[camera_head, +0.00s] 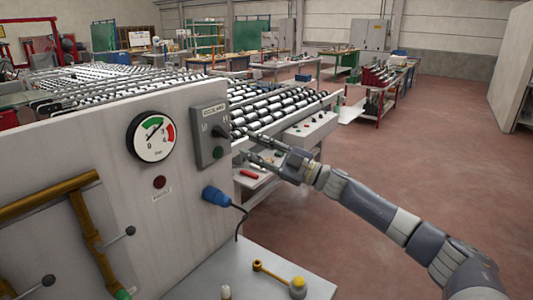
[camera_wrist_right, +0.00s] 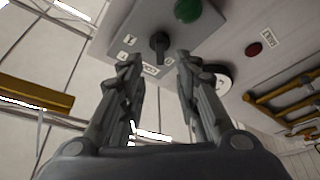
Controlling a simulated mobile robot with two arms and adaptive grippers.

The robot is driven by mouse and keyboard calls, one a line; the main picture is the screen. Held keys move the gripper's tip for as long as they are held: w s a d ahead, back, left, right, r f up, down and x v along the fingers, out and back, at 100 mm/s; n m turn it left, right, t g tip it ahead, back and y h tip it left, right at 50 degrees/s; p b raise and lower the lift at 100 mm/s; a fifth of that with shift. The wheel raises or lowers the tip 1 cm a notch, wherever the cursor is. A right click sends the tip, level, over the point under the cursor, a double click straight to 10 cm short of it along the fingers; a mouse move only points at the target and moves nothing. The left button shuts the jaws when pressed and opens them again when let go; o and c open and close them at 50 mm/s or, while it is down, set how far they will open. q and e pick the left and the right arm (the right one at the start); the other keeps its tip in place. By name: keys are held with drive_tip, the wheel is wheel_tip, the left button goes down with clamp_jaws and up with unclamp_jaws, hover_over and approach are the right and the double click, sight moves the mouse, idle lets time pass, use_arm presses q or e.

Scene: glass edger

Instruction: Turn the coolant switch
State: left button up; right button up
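The coolant switch is a black knob (camera_head: 220,131) on a grey control box (camera_head: 208,140) fixed to the pale machine panel. In the right wrist view the knob (camera_wrist_right: 159,43) lies just beyond and between my fingertips. A green button (camera_head: 218,152) sits below the knob on the same box. My right gripper (camera_head: 248,144) is open and empty, to the right of the box. Its two fingers (camera_wrist_right: 160,60) are spread and point at the knob; I see no contact. My left gripper is not in view.
A pressure gauge (camera_head: 152,136) and a red button (camera_head: 159,182) are left of the box. A blue plug (camera_head: 215,196) with a cable sticks out below it. Yellow pipes (camera_head: 82,214) run at the lower left. A roller conveyor (camera_head: 275,108) stands behind. Floor at right is clear.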

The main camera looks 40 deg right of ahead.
drive_tip(key=shift+v, duration=1.85)
